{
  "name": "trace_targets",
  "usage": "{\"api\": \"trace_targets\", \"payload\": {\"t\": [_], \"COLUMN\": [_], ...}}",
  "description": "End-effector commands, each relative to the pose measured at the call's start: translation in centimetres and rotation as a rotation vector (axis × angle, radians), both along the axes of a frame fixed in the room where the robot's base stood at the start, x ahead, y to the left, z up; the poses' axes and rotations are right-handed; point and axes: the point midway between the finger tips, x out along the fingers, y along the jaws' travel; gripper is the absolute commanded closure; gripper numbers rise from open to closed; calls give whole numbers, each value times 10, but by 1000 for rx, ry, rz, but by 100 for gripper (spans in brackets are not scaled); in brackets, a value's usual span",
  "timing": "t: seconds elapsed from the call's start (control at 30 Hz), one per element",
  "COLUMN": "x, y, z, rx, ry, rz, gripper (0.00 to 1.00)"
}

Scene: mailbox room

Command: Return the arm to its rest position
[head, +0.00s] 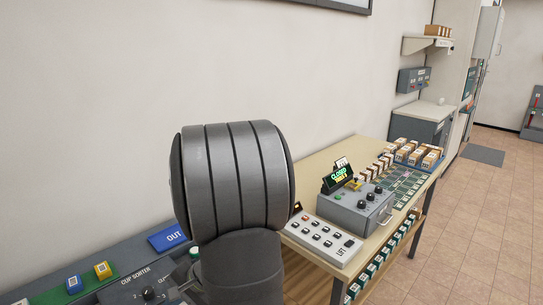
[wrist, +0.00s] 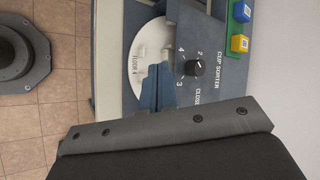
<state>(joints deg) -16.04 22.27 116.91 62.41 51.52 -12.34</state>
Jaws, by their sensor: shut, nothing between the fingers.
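My gripper (wrist: 156,86) shows in the wrist view as two blue-grey fingers side by side, shut with nothing between them. They reach out past a dark plate with screws, which is mine. Behind the fingers lies a white round disc (wrist: 146,47) marked FLOOR 4 on the cup sorter (wrist: 216,75); I cannot tell whether they touch it. In the head view my thick, ribbed dark grey arm link stands upright in the middle and hides part of the bench.
The sorter's dial (wrist: 192,67), a blue OUT tray (head: 167,238), and yellow (head: 102,270) and blue (head: 74,284) blocks lie left. Right, a table holds a button panel (head: 322,240), a grey control box (head: 356,209) and boxes. A round dark base (wrist: 18,55) stands on the tiled floor.

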Motion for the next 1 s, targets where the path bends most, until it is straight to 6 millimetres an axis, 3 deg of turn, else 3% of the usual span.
{"api": "trace_targets", "payload": {"t": [0.7, 1.0], "x": [-51, -61], "y": [7, 6], "z": [-5, -7], "rx": [2, 3], "ry": [446, 548], "rz": [-550, -672], "gripper": [100, 100]}}
